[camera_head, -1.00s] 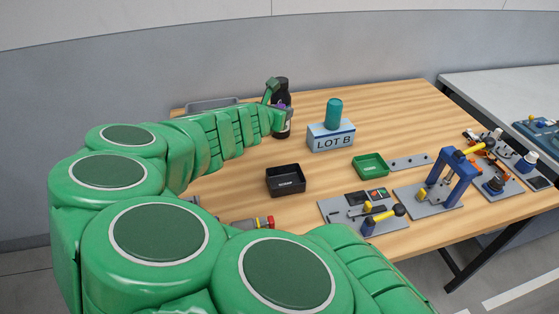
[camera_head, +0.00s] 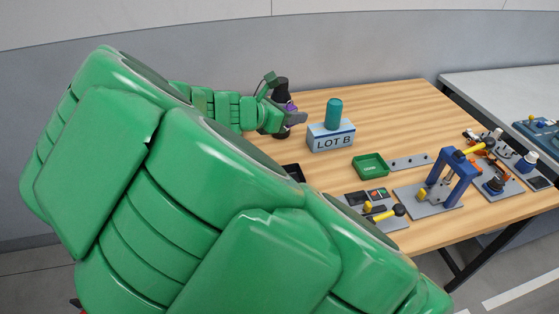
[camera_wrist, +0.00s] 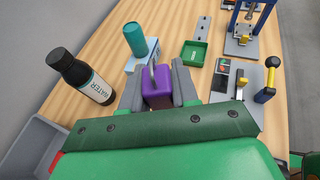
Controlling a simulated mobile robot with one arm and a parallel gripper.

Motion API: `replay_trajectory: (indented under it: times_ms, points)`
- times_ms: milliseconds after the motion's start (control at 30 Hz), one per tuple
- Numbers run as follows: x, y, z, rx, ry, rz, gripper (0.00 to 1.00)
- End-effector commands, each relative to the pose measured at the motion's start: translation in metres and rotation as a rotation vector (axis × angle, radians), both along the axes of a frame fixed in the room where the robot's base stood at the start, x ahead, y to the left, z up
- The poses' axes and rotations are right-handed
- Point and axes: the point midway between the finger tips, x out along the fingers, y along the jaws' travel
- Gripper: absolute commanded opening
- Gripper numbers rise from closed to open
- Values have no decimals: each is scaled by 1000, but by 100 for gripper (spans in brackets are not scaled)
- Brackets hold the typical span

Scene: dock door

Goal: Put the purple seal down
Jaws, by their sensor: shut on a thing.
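The purple seal (camera_wrist: 157,92) is a small purple block with a thin metal piece on top, seen in the wrist view. My gripper (camera_wrist: 158,88) is shut on it, with a grey finger on each side. In the head view my gripper (camera_head: 292,117) is at the back left of the table, in front of the dark bottle. Only a little purple (camera_head: 291,107) shows there. The seal's underside is hidden, so I cannot tell how high it is above the table.
A dark water bottle (camera_wrist: 78,75) stands left of the gripper. The LOT B block (camera_head: 331,138) with a teal cylinder (camera_head: 334,113) stands just ahead. A green tray (camera_head: 371,167) and a blue-framed fixture (camera_head: 455,175) are to the right. A grey bin (camera_wrist: 35,145) is at lower left.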

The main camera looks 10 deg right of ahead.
Motion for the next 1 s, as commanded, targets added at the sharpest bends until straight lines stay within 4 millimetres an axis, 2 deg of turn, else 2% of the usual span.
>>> replay_trajectory:
  times_ms: [67, 567, 800, 1000]
  points:
    - [-3, 0, 3, 0, 0, -16, 0]
    - [-3, 0, -55, -3, 3, -12, 0]
    - [-3, -1, -92, -5, 4, -14, 0]
    - [-2, 0, -106, -2, 1, -11, 0]
